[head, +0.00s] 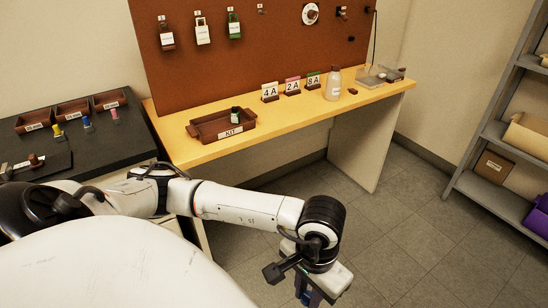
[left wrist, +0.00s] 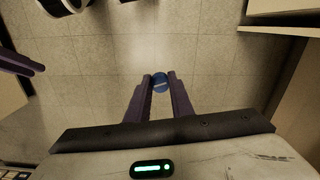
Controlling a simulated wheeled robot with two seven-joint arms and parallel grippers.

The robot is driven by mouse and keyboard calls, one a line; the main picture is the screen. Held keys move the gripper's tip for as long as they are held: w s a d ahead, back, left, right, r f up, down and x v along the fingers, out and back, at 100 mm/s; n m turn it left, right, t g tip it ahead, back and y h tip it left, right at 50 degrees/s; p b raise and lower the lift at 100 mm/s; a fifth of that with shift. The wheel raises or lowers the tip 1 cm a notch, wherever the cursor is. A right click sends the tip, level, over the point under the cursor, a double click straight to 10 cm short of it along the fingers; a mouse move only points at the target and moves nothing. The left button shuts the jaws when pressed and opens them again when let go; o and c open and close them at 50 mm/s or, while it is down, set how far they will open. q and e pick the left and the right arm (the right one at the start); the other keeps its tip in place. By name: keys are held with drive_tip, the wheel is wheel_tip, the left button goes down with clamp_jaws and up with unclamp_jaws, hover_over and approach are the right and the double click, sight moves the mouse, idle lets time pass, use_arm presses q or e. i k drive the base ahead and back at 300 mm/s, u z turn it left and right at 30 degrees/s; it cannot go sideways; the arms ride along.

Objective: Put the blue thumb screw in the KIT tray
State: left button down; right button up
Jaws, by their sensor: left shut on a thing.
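My left gripper (head: 308,294) hangs over the floor in front of the bench, at the bottom of the head view. In the left wrist view its purple fingers (left wrist: 160,88) are shut on a small round blue thumb screw (left wrist: 160,80) with a pale stripe, held at the fingertips. The fingers hide its sides. The brown KIT tray (head: 207,136) sits on the left part of the yellow bench top, with a small green item (head: 236,115) at its far right. The gripper is well apart from the tray, lower and to its right.
Labelled bins (head: 73,108) and several coloured pieces, including a blue one (head: 87,122), stand on the dark bench at left. Grey shelves (head: 490,190) are at right. The floor between is clear.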

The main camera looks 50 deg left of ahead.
sight(210, 131)
drive_tip(key=u, duration=0.35)
drive_tip(key=i, duration=1.5)
drive_tip(key=u, duration=1.8)
drive_tip(key=i, duration=0.7)
drive_tip(key=u, duration=0.65)
